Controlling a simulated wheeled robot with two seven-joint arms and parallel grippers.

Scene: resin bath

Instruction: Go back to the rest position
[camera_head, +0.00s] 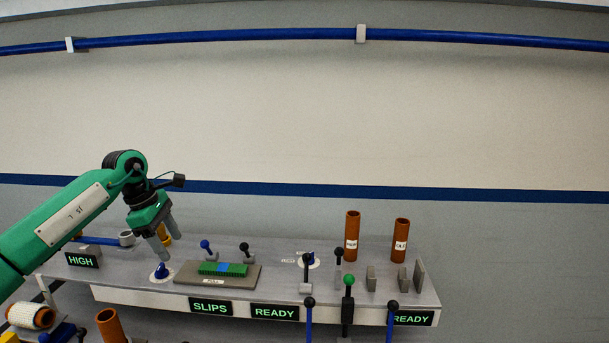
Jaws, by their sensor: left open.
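My left arm, green with black joints, comes in from the left. Its gripper (168,248) points down over the left part of the grey bench (150,262), with its two grey fingers apart and nothing seen between them. The fingertips are just above and beside a small blue knob (161,271) on a white disc; I cannot tell if they touch it. My right gripper is not in view.
A green block with a blue middle (222,269) lies on a grey plate (187,276). Two orange tubes (352,236) (401,241) stand at the right. Several ball-topped levers (349,281) rise along the bench. Lit signs read HIGH (81,261), SLIPS (210,307) and READY (275,312).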

